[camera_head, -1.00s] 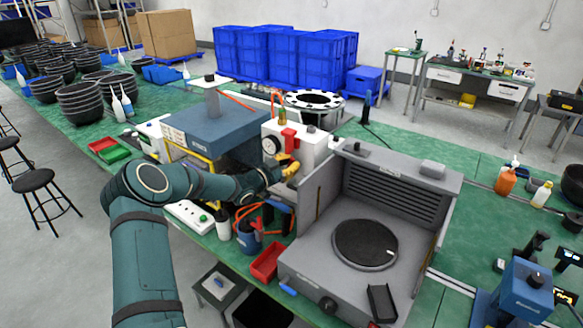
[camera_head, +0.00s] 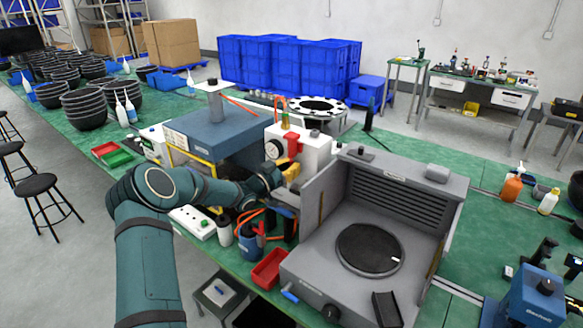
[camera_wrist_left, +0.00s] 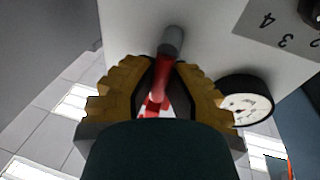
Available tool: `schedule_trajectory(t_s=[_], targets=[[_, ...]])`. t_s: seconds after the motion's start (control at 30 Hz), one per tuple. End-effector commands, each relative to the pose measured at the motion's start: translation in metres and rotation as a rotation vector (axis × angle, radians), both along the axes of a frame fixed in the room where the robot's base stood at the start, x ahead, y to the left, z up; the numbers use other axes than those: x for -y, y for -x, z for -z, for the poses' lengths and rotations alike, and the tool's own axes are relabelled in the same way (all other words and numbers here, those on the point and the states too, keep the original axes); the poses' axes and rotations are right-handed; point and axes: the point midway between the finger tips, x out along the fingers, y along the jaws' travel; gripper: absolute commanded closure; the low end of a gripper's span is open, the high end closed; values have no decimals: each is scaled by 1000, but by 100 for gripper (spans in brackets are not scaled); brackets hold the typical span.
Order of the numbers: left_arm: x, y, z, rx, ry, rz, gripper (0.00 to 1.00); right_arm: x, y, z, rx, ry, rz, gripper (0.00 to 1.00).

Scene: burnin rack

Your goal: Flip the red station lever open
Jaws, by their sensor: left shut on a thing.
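The red lever (camera_head: 293,144) is on the front of a white station box (camera_head: 317,146). In the left wrist view the red lever (camera_wrist_left: 159,83) runs down from a grey cylindrical pivot (camera_wrist_left: 172,42) between the yellow fingers of my left gripper (camera_wrist_left: 160,88). My left gripper (camera_head: 287,172) is at the box front, just below the visible red part, and is shut on the lever. The fingers hide the lever's lower part in the head view. A round dial gauge (camera_wrist_left: 245,100) is beside the fingers. My right gripper is not in view.
A grey bench unit with a round dark plate (camera_head: 368,249) stands close to the right of the gripper. A blue-topped machine (camera_head: 215,131) is to the left. A red bin (camera_head: 270,267) and bottles stand in front.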

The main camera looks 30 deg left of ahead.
Motion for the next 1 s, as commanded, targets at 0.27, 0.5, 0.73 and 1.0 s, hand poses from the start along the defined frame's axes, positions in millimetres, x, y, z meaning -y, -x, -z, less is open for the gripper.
schedule_trajectory(t_s=[0.27,0.5,0.73,1.0], targets=[[-1,0,-1,1,-1,-1,56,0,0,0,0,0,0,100],[-1,1,0,0,-1,-1,56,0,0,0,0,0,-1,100],[-9,27,3,-2,-2,-3,56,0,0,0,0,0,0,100],[-24,80,8,-2,-2,-3,56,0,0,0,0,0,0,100]])
